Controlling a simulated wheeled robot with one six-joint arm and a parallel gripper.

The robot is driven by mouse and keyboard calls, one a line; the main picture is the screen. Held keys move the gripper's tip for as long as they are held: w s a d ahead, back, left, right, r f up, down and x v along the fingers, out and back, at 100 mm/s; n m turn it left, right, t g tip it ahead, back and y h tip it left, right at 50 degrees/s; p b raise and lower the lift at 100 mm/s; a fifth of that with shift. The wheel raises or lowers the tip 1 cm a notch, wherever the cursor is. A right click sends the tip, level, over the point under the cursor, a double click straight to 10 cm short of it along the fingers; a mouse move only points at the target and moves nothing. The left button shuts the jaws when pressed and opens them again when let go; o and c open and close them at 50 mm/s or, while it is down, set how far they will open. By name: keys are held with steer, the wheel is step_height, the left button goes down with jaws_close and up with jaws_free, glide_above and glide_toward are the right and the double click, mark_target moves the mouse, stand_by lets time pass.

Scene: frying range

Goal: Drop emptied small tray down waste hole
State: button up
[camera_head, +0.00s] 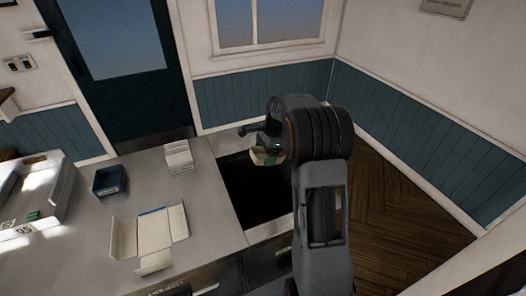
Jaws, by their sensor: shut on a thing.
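My gripper (274,148) is over the far right part of the dark rectangular waste hole (243,190) in the counter. It is shut on a small pale piece, which looks like the small tray (261,158). The tray is held above the opening. My wrist hides much of the tray and the fingertips, so I cannot see whether anything is in the tray. My arm also covers the right side of the hole.
A grey counter (80,250) extends left of the hole. On it lie an unfolded white carton (148,240), a dark blue bin (109,181) and a white stack (178,157). A pale fryer-like unit (42,194) stands at the far left. Wooden floor (400,215) is at right.

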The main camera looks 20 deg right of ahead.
step_height(320, 180, down, 9)
steer(key=b, duration=0.6)
steer(key=shift+b, duration=0.35)
steer(key=o, duration=1.4)
steer(key=v, duration=1.4)
steer(key=shift+f, duration=0.1)
